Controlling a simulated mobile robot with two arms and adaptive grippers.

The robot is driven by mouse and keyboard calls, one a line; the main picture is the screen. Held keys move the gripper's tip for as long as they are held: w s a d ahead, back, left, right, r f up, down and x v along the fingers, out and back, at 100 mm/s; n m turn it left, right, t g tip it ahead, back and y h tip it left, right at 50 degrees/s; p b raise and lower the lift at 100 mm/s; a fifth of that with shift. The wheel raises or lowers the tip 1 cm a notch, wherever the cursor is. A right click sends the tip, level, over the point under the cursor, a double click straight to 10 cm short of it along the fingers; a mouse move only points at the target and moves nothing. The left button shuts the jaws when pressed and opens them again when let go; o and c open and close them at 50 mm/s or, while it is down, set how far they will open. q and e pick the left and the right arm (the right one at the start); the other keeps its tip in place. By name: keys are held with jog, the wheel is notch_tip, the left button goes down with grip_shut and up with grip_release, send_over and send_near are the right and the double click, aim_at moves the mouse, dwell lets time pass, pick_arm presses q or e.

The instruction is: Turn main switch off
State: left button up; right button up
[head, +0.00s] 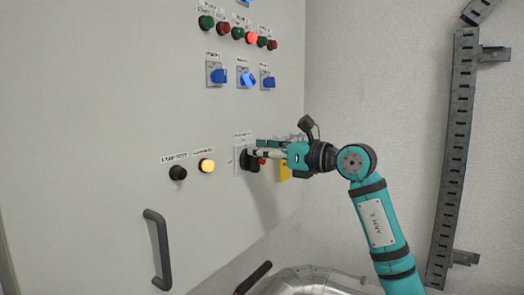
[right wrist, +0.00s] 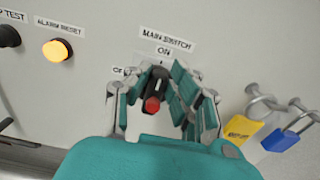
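The main switch (head: 253,163) is a black rotary knob with a red end on the grey cabinet front. In the right wrist view the switch (right wrist: 153,104) sits under labels reading MAIN SWITCH and ON. An OFF label at its left is partly hidden by a finger. The knob stands roughly upright, towards ON. My right gripper (right wrist: 160,85) reaches the cabinet with its fingers either side of the knob. They look apart, and I cannot tell whether the tips touch it. My right gripper (head: 270,153) partly covers the switch in the head view. My left gripper is not in view.
A lit yellow alarm reset button (head: 207,166) and a black lamp test knob (head: 178,173) are left of the switch. Yellow (right wrist: 242,129) and blue (right wrist: 281,139) padlocks hang at its right. A cabinet handle (head: 158,250) stands out lower left. Blue switches (head: 218,76) are above.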

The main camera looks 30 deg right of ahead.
aim_at(243, 162)
grip_shut()
jog(key=n+b, duration=0.1)
jog(key=n, duration=0.2)
jog(key=shift+s+a+f+n+b, duration=0.15)
jog(key=shift+a+n+b, duration=0.2)
jog(key=shift+n+b, duration=0.05)
jog(key=n, duration=0.1)
jog(key=n+b, duration=0.1)
jog(key=n, duration=0.1)
jog(key=a+n, duration=0.1)
jog(key=n, duration=0.1)
jog(key=shift+s+f+b, duration=0.2)
jog(key=shift+f+b, duration=0.1)
jog(key=n, duration=0.3)
jog(key=f+n+b, duration=0.1)
jog(key=n, duration=0.1)
jog(key=shift+s+a, duration=0.1)
jog(key=shift+a, duration=0.15)
jog(key=shift+a+f+n+b, duration=0.1)
jog(key=shift+f+n+b, duration=0.2)
jog(key=shift+n, duration=0.75)
jog(key=shift+a+f+n+b, duration=0.15)
jog(key=shift+n+b, duration=0.15)
jog(key=shift+n, duration=0.75)
jog(key=shift+d, duration=0.1)
jog(key=o, duration=0.8)
grip_release()
jog(key=shift+s, duration=0.1)
